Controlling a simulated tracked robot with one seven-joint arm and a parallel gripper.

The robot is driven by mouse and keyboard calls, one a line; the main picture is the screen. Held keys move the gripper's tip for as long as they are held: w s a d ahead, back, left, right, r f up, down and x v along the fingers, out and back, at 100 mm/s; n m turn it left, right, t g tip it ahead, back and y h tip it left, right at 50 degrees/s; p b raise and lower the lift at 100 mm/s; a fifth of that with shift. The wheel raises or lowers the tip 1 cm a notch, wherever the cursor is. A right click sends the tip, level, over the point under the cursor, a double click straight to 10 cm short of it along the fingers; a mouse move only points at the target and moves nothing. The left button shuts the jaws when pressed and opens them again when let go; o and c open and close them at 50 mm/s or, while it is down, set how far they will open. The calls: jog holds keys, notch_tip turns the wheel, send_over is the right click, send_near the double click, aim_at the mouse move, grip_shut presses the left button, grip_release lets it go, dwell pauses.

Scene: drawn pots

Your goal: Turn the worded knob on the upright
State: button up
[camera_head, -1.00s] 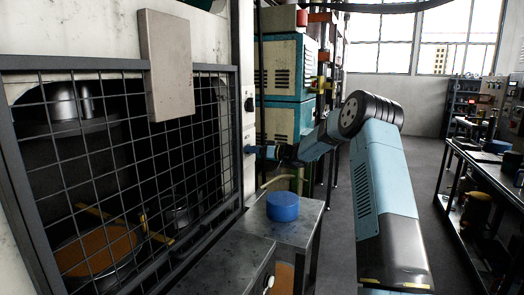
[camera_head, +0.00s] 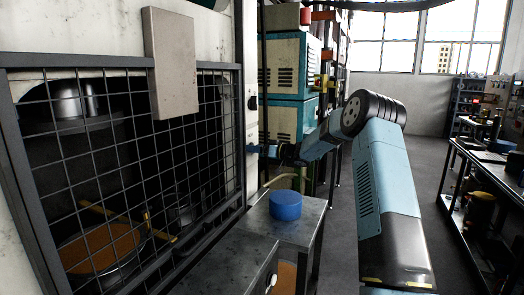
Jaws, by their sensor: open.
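The upright (camera_head: 251,60) is the pale post at the right end of the mesh-fronted machine. A small dark knob (camera_head: 252,103) sits on it; any wording on it is too small to read. My gripper (camera_head: 251,149) is at the upright, below the dark knob, with my blue arm reaching in from the right. The gripper is small and dark in this view. Its fingers are open, and I cannot tell whether they touch the post or surround anything there.
A mesh guard (camera_head: 130,170) covers pots at the left, with a grey box (camera_head: 172,65) on its top edge. A blue cylinder (camera_head: 286,205) stands on a metal table (camera_head: 300,232) below my arm. A workbench (camera_head: 480,165) is at the right; the floor between is clear.

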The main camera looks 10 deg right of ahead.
jog(key=v, duration=1.3)
jog(key=shift+s+d, duration=0.25)
jog(key=shift+d, duration=0.05)
jog(key=shift+f, duration=0.1)
jog(key=s+a+r+g+h, duration=0.2)
jog(key=s+a, duration=0.3)
jog(key=s, duration=0.3)
jog(key=s+a+r+m+g+h, duration=0.1)
jog(key=s+a+r+g+h, duration=0.15)
jog(key=s+a, duration=0.4)
jog(key=s+a+r+g+h, duration=0.2)
jog(key=s+a+g, duration=0.1)
jog(key=s, duration=0.7)
jog(key=s+d+m+t+h, duration=0.1)
jog(key=s+d+m+h, duration=0.2)
jog(key=s, duration=1.2)
jog(key=s+d+m+t+h, duration=0.1)
jog(key=s+d+m+h, duration=0.3)
jog(key=s, duration=1.1)
jog(key=shift+s+d+h, duration=0.2)
jog(key=shift+h, duration=0.35)
jog(key=shift+t, duration=0.25)
